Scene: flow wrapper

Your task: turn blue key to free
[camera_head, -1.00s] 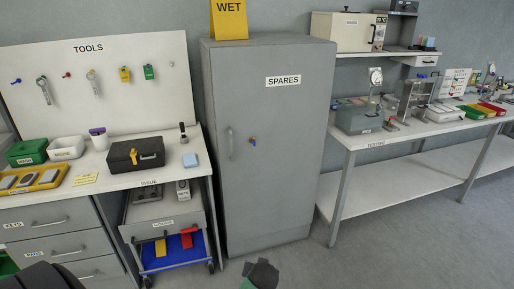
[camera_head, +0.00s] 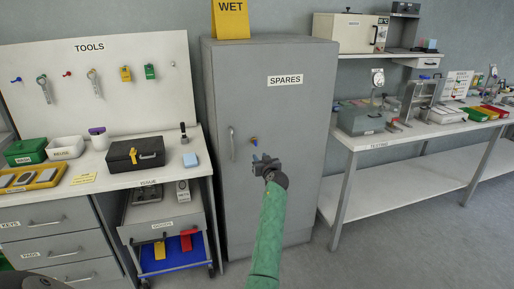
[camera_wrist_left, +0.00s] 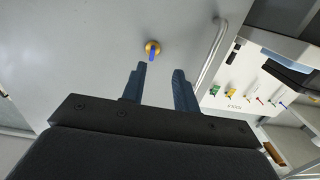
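The blue key (camera_head: 256,144) sits in a brass lock on the door of the grey SPARES cabinet (camera_head: 270,110). In the left wrist view the blue key (camera_wrist_left: 152,55) stands out from the round brass lock (camera_wrist_left: 153,46), ahead of the fingers. My left gripper (camera_head: 264,161), on the green arm, is just below and right of the key in the head view. In the wrist view the left gripper (camera_wrist_left: 160,72) has its two dark blue fingers apart with nothing between them, not touching the key. My right gripper is not in view.
The cabinet's vertical door handle (camera_head: 232,143) is left of the lock; it also shows in the wrist view (camera_wrist_left: 210,55). A tool bench (camera_head: 110,178) and cart (camera_head: 165,215) stand left, a testing table (camera_head: 400,148) right. Floor in front is clear.

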